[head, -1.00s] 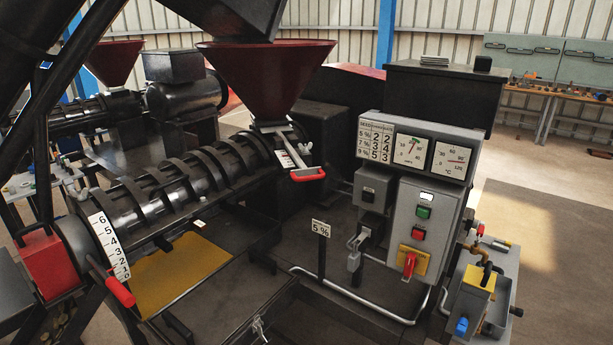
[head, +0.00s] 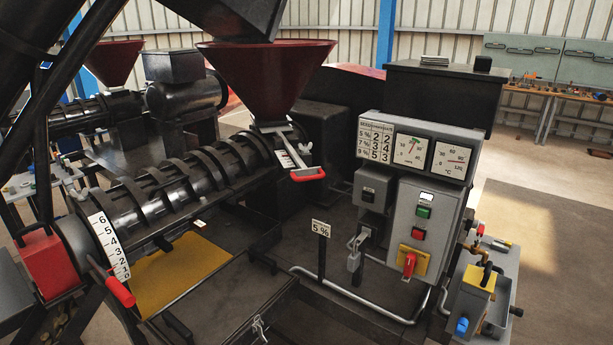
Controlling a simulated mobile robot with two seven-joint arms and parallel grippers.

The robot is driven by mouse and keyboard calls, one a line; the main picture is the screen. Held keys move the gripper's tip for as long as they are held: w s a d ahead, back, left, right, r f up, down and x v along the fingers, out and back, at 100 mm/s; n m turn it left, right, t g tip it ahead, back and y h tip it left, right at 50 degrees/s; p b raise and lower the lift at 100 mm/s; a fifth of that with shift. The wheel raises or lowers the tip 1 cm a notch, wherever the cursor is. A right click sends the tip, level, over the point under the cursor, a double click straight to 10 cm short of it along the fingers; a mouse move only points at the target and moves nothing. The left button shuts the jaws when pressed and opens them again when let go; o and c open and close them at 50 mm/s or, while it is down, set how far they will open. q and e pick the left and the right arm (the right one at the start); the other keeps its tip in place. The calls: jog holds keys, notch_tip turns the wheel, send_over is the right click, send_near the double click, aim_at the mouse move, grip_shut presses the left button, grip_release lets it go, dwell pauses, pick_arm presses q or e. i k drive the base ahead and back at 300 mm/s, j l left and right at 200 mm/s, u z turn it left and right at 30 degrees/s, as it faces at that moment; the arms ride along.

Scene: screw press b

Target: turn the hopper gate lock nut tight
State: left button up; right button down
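The dark red hopper (head: 265,75) stands above the far end of the black ribbed press barrel (head: 170,190). Below its neck is the hopper gate, with a pale scale plate (head: 290,155) and a red-gripped handle (head: 308,175) sticking out to the right. The lock nut is too small and dark to make out in the head view, so I cannot tell how tight it sits. Neither of my grippers can be made out in this view, and nothing is seen touching the gate.
A grey control box (head: 425,225) with gauges stands right of the gate. A numbered scale (head: 110,245) and red-gripped lever (head: 121,291) are at the barrel's near end. Dark beams cross the upper left. Open floor lies at right.

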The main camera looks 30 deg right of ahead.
aim_at(309, 146)
jog(key=z, duration=1.1)
